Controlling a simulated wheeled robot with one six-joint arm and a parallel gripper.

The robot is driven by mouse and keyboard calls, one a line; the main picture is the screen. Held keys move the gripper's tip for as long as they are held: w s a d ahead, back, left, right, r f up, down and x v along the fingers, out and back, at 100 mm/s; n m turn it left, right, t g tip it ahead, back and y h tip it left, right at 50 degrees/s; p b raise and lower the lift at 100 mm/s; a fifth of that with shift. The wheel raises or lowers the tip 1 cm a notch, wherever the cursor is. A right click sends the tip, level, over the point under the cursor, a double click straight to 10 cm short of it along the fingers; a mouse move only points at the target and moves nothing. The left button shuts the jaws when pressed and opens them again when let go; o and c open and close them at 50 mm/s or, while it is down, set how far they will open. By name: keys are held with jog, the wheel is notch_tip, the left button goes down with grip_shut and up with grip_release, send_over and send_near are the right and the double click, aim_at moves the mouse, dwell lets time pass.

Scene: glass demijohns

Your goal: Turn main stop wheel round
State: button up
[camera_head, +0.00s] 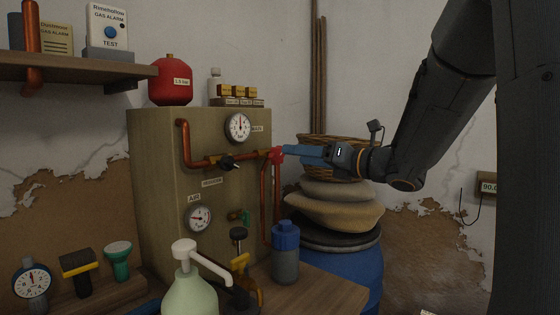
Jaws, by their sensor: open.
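A small red wheel (276,155) sits on the copper pipe at the right side of the beige panel cabinet (158,200). I cannot read a label on it. My gripper (286,154) comes in from the right, with its blue fingers pointing left at the red wheel. The fingertips are at the wheel and overlap it in the picture. I cannot tell whether they touch it. A black valve handle (229,163) is on the same pipe, to the left. A round gauge (238,128) is above the pipe.
A red tank (170,81) and a small bottle (215,84) stand on top of the cabinet. A wicker basket (318,141) and sacks (335,208) are stacked on a blue barrel (345,262) below my gripper. A pump bottle (189,290) and a blue-capped bottle (286,255) stand in front.

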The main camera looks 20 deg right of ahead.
aim_at(280, 153)
jog(key=p+x, duration=0.1)
jog(key=x, duration=0.6)
jog(key=shift+w+a, duration=0.15)
jog(key=shift+a, duration=0.05)
jog(key=c, duration=1)
jog(key=shift+c, duration=0.2)
